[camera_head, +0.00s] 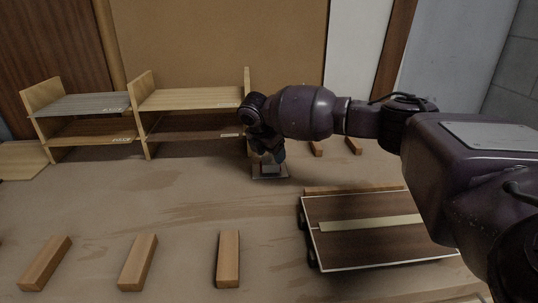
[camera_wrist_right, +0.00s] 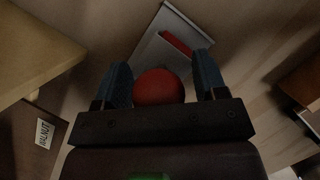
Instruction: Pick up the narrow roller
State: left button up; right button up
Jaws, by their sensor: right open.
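My right gripper (camera_head: 268,154) is over a small grey stand (camera_head: 270,174) on the bench, in front of the shelves. In the right wrist view its two blue fingers are apart, one on each side of a round red thing (camera_wrist_right: 158,88). This seems to be part of the narrow roller, but its full shape is hidden. I cannot tell whether the fingers touch it. The grey stand (camera_wrist_right: 152,45) with a red strip (camera_wrist_right: 176,42) shows beyond the fingertips. My left gripper is out of view.
Wooden shelves (camera_head: 190,98) hold sheets at the back left, close to my right gripper. A dark brown panel (camera_head: 350,208) with a pale strip (camera_head: 372,222) lies at the right under my arm. Several wooden blocks (camera_head: 228,258) lie at the front. The middle bench is clear.

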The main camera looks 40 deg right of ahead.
jog(key=shift+r, duration=0.15)
jog(key=c, duration=0.8)
